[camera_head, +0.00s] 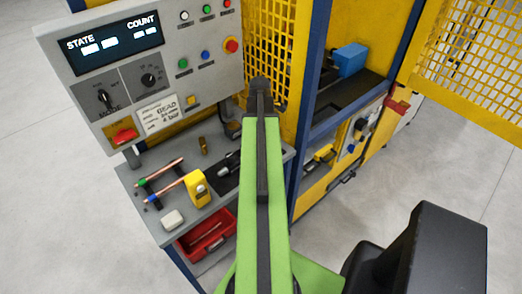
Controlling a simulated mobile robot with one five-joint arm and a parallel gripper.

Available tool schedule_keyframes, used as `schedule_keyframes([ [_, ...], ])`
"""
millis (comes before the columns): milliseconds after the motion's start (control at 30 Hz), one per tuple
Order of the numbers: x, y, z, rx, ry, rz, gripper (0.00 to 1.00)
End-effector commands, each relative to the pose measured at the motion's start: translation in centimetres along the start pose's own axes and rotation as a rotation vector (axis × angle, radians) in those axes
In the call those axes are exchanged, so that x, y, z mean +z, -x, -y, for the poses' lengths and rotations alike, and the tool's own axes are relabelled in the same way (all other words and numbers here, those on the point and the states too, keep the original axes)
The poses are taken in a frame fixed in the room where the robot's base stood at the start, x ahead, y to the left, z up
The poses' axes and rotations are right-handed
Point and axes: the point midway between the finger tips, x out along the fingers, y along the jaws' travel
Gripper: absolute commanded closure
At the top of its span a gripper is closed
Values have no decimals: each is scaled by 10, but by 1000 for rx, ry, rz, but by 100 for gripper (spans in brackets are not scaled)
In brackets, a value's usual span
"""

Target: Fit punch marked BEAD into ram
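A grey side table (152,222) holds small parts. A dark tray (222,184) on it, left of my arm, carries small dark and metallic pieces; one may be a punch, but no BEAD marking is readable on them. The ram cannot be made out for sure; a blue block (350,59) shows inside the yellow machine (318,205), right of my arm. My green arm reaches up the middle of the view. Its dark far end (259,88) is in front of the yellow mesh; the gripper fingers cannot be made out.
A control panel (95,75) with lit STATE and COUNT displays bears a card (158,114) reading BEAD. Two copper tubes (160,171), a yellow device (196,188) and a white block (173,219) lie on the table. A red bin (206,236) is below. A yellow mesh door (470,70) stands open at right.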

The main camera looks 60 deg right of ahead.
Motion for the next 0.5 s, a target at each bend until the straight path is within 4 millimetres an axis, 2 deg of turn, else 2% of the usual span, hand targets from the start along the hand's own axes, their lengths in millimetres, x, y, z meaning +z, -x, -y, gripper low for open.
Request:
schedule_keyframes([
  [67,0,1,0,0,0,0,46],
  [400,0,1,0,0,-1,0,90],
  [500,0,1,0,0,-1,0,100],
])
